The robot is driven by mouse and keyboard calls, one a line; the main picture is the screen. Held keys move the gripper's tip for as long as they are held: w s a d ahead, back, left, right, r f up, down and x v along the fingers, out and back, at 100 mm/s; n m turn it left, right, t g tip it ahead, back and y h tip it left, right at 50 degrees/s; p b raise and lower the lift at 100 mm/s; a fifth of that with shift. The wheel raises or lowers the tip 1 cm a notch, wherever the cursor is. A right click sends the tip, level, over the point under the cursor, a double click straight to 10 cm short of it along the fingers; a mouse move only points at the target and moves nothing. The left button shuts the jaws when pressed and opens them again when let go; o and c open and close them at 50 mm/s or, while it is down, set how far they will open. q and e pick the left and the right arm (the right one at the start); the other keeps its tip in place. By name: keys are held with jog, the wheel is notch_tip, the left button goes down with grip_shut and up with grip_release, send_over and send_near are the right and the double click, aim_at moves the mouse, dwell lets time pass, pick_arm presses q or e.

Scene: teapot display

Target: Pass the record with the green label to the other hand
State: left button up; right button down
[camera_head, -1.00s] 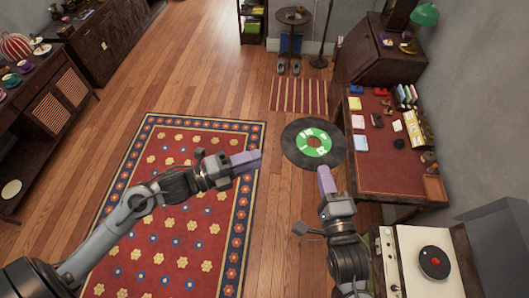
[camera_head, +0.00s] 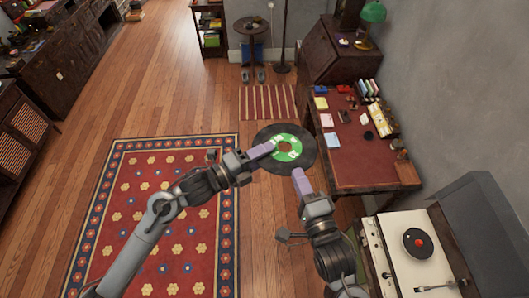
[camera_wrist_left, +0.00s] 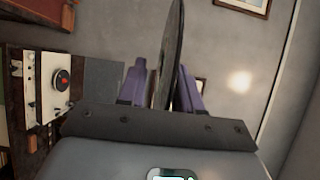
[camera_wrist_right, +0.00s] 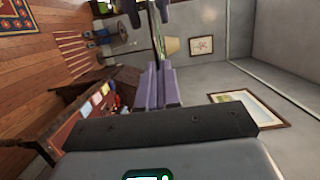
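The record with the green label (camera_head: 290,153) is black and is held in the air in the head view. My right gripper (camera_head: 299,178) is shut on its near edge. In the right wrist view the record (camera_wrist_right: 158,35) shows as a thin edge rising from between the nearly closed fingers. My left gripper (camera_head: 264,150) is at the record's left rim. In the left wrist view the record (camera_wrist_left: 172,60) stands between its open fingers, close to the right-hand finger, with a gap on the other side. I cannot tell whether that right-hand finger touches it.
A desk (camera_head: 358,152) with books and small items stands right of the record. A record player (camera_head: 412,258) with a black, red-labelled record is at the lower right. A patterned rug (camera_head: 160,205) lies on the floor. The space left of my arms is free.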

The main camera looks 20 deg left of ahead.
pick_arm(q)
jog(key=shift+w, duration=0.15)
grip_shut()
pick_arm(e)
jog(key=c, duration=1.3)
grip_release()
jog(key=shift+o, duration=0.2)
jog(key=shift+d, duration=0.1)
